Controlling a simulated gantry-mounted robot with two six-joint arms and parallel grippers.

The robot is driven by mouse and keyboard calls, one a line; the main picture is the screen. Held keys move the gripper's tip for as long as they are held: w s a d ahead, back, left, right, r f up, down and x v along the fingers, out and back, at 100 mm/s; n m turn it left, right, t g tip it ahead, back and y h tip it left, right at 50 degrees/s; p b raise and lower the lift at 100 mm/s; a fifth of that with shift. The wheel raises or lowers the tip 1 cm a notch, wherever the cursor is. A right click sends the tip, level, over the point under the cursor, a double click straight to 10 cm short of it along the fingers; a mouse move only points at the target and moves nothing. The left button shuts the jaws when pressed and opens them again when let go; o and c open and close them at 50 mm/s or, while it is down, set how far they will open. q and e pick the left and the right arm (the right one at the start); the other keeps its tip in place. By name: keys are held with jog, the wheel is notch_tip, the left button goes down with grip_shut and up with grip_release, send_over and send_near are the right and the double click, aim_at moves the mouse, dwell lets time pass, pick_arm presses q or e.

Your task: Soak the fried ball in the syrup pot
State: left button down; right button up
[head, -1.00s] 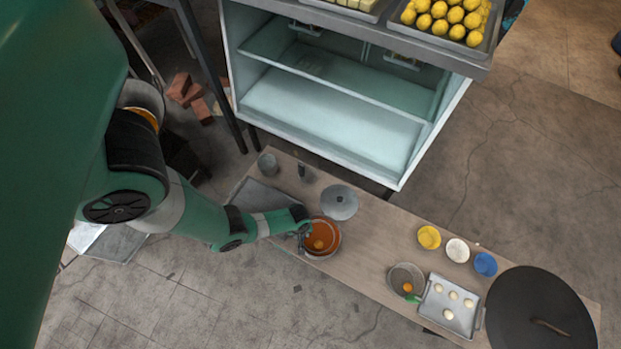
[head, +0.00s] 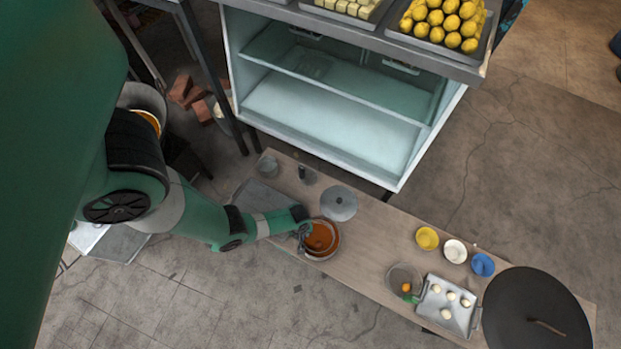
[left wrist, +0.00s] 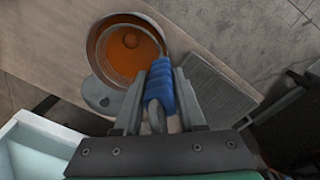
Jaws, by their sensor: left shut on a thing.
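The syrup pot (head: 334,249) stands on the bench and holds orange-brown syrup. It also shows in the left wrist view (left wrist: 101,53). My left gripper (head: 303,233) is at the pot's left rim. It is shut on a blue-handled tool (left wrist: 159,84), whose handle reaches to the pot's edge. The tool's working end is not clear. A second orange ball (head: 406,287) lies in a strainer bowl (head: 400,272) to the right. My right gripper is not in view.
A round lid (head: 338,203) lies behind the pot. To the right are yellow (head: 427,238), white (head: 455,250) and blue (head: 482,264) bowls, a tray (head: 436,316) of pale balls and a large dark disc (head: 537,315). An open-fronted cabinet (head: 335,110) stands behind the bench.

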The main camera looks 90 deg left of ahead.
pick_arm(q)
notch_tip(320, 180, up, 9)
jog(key=p, duration=0.8)
jog(key=shift+r, duration=0.1)
dwell(1.3)
notch_tip(320, 180, up, 3)
jog(key=p, duration=0.3)
